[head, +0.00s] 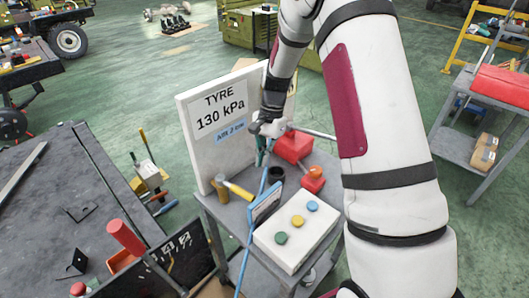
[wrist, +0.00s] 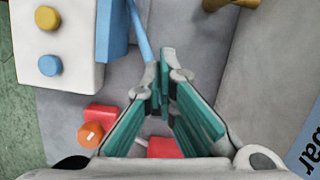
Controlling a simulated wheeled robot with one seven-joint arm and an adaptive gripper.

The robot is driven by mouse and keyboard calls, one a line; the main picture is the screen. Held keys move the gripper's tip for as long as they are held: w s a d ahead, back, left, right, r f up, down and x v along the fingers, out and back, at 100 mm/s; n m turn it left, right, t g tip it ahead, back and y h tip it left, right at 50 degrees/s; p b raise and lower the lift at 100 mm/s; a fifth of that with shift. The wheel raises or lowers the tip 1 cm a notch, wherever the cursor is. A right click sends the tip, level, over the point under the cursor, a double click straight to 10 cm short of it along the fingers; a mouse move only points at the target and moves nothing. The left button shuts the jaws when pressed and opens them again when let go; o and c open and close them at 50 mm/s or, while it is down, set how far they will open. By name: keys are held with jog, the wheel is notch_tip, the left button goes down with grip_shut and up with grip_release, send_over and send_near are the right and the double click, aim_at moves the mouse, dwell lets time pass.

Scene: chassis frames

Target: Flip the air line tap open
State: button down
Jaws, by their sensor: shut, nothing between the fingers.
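The blue air line (head: 249,240) runs up from the front edge of a grey cart to beneath my gripper (head: 261,160). In the wrist view the blue line (wrist: 141,32) ends at the teal fingertips (wrist: 165,82). The fingers are shut with nothing between them. A tap lever cannot be made out; the fingers hide the end of the line. A red block with an orange knob (head: 313,174) stands on the cart right of the gripper; the knob (wrist: 90,134) also shows in the wrist view. A larger red part (head: 293,146) lies behind it.
A white panel (head: 188,130) reading "TYRE 130 kPa" and "AIR 2 bar" stands close left of the gripper. A white box (head: 290,249) with green, yellow and blue buttons is at the front. A yellow-handled tool (head: 238,190) and a dark cup (head: 276,175) are nearby.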

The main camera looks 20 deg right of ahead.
aim_at(237, 189)
jog(key=s+a+f+p, duration=0.2)
jog(key=s+a+f, duration=0.1)
jog(key=a+f, duration=0.1)
jog(key=shift+a+f, duration=0.35)
jog(key=shift+f, duration=0.1)
jog(key=shift+s+a+m+t+p, duration=0.3)
jog(key=shift+s+a+m+p, duration=0.3)
jog(key=shift+m, duration=0.4)
